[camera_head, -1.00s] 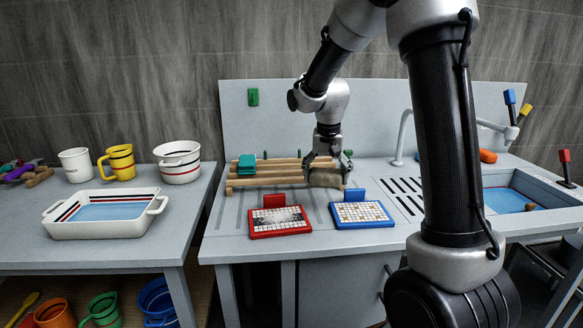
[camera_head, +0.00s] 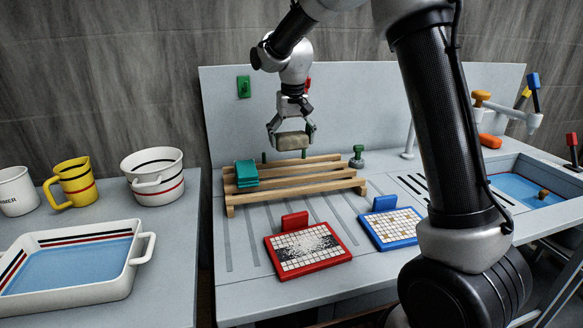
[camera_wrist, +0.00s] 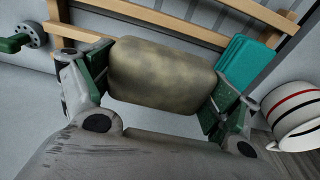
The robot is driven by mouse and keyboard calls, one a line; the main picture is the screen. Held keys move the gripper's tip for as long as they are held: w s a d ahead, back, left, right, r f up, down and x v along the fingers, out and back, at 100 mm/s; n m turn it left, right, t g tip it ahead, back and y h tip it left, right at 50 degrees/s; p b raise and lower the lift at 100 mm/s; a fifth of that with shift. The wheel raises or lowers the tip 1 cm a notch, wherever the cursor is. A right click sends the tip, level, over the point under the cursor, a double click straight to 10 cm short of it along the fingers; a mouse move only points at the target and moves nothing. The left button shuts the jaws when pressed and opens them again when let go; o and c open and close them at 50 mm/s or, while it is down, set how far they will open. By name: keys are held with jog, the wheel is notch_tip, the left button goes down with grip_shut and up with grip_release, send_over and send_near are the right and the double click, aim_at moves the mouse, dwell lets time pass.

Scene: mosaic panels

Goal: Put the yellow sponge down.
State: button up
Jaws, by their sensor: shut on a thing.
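My gripper (camera_head: 291,136) is shut on a dull, grey-beige sponge (camera_head: 293,141) with dirty yellowish patches. It holds the sponge roughly level in the air, above the back of the wooden slatted rack (camera_head: 300,178). In the wrist view the sponge (camera_wrist: 163,77) sits between the two green-padded fingers, gripped at its ends. A teal block (camera_head: 246,173) lies on the left end of the rack; it also shows in the wrist view (camera_wrist: 236,65).
A red-framed panel (camera_head: 308,250) and a blue-framed panel (camera_head: 392,228) lie in front of the rack. A small green knobbed fitting (camera_head: 357,157) stands behind its right end. The sink (camera_head: 525,185) is at right. The rack's middle and right slats are bare.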

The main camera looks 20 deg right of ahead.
notch_tip(320, 180, down, 8)
jog(key=shift+f, duration=0.2)
jog(key=shift+f, duration=0.15)
jog(key=o, duration=0.7)
jog(key=shift+o, duration=0.3)
